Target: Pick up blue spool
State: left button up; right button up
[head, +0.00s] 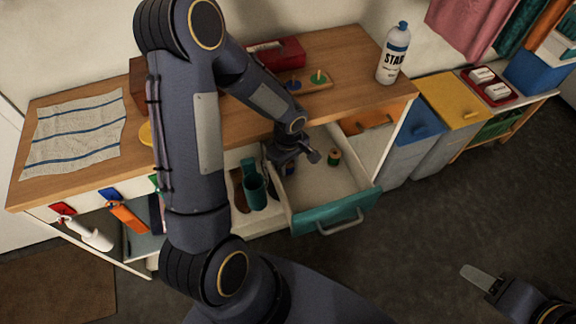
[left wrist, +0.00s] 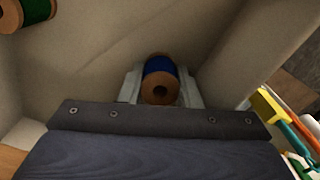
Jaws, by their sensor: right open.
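The blue spool (left wrist: 160,68), with wooden ends, sits between the two pale fingers of my left gripper (left wrist: 160,88) in the left wrist view. The fingers press close on both sides, with no gap visible. In the head view my left gripper (head: 289,160) reaches down into the open drawer (head: 335,195). The blue spool (head: 289,169) shows partly beneath it, mostly hidden. My right gripper (head: 480,277) is open and empty, far from the drawer.
The drawer has a teal front (head: 335,212) with a handle. Bins (head: 450,95) stand at the right.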

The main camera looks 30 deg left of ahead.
pick_arm(q)
jog(key=c, duration=0.4)
